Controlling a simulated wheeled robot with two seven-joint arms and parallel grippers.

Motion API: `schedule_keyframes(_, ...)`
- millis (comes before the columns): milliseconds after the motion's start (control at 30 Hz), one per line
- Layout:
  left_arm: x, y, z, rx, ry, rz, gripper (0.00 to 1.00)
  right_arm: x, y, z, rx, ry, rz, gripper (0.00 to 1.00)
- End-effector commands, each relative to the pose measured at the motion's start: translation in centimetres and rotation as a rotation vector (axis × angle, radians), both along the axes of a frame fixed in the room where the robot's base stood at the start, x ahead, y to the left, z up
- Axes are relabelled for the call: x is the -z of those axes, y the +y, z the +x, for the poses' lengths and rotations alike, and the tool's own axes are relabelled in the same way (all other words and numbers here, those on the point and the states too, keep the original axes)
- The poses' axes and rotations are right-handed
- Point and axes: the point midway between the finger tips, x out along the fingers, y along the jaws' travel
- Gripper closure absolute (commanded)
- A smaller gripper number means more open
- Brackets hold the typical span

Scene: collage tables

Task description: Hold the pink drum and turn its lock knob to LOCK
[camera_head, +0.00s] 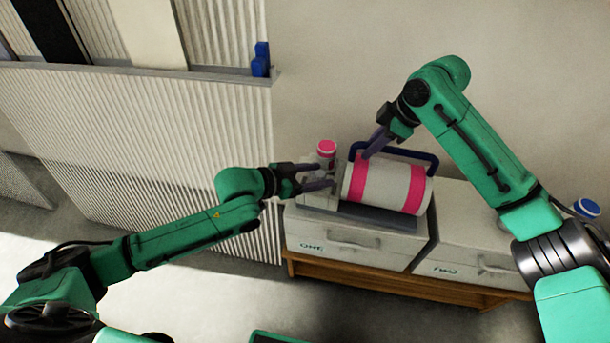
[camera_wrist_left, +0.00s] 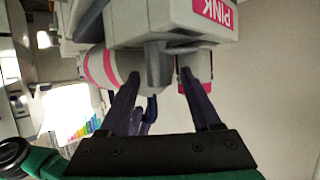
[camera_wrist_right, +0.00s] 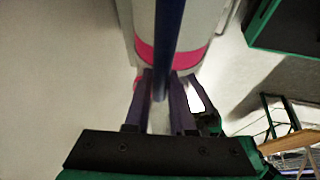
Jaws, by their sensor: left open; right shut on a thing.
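The white drum with pink bands (camera_head: 388,186) lies on its side on a grey stand (camera_head: 375,216). Its dark blue handle (camera_head: 418,154) arches over it. My right gripper (camera_head: 366,152) is shut on the handle near its left end; the handle runs between the fingers in the right wrist view (camera_wrist_right: 166,50). My left gripper (camera_head: 320,177) is open at the drum's left end. In the left wrist view a grey knob-like part (camera_wrist_left: 158,66) sits between its spread fingers, beneath a grey block with a PINK label (camera_wrist_left: 213,12). Any LOCK marking cannot be read.
A pink-capped white container (camera_head: 326,149) stands close behind my left gripper. A blue-capped item (camera_head: 587,208) is at the right. A corrugated panel (camera_head: 170,150) stands at the left.

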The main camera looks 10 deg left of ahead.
Motion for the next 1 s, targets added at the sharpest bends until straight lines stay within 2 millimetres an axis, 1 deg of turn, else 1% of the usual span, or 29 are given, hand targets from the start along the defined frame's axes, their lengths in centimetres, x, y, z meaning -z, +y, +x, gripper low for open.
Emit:
schedule_keyframes(300,-2.7,5.4,-5.0,0.002,0.005,0.011,0.36,-0.1,0.1,0.0,0.0,-0.001,0.003,1.0)
schedule_keyframes(333,-3.0,5.7,-5.5,0.006,0.006,0.011,0.36,-0.1,0.1,0.0,0.0,-0.001,0.003,1.0)
schedule_keyframes(400,-3.1,6.6,-5.8,-0.009,0.007,0.005,0.36,-0.1,0.1,0.0,0.0,-0.001,0.003,1.0)
schedule_keyframes(533,-3.7,7.3,-6.5,-0.008,0.004,0.004,0.36,-0.1,0.1,0.0,0.0,-0.001,0.002,1.0)
schedule_keyframes(700,-4.1,7.4,-6.9,0.002,0.003,0.002,0.36,-0.1,0.0,0.0,0.0,-0.002,0.002,1.0)
schedule_keyframes(900,-4.2,7.4,-6.9,0.002,0.001,0.002,0.36,-0.1,0.0,0.0,0.001,-0.002,0.001,1.0)
schedule_keyframes(933,-4.2,7.4,-6.9,0.002,0.001,0.002,0.4,-0.1,0.0,0.0,0.001,-0.002,0.001,1.0)
schedule_keyframes(967,-4.2,7.4,-6.9,0.002,0.001,-0.001,0.51,-0.1,0.0,0.0,0.001,-0.002,0.001,1.0)
schedule_keyframes(1000,-4.2,7.5,-6.8,0.0,-0.005,-0.006,0.54,-0.1,0.0,0.0,0.001,-0.002,0.001,1.0)
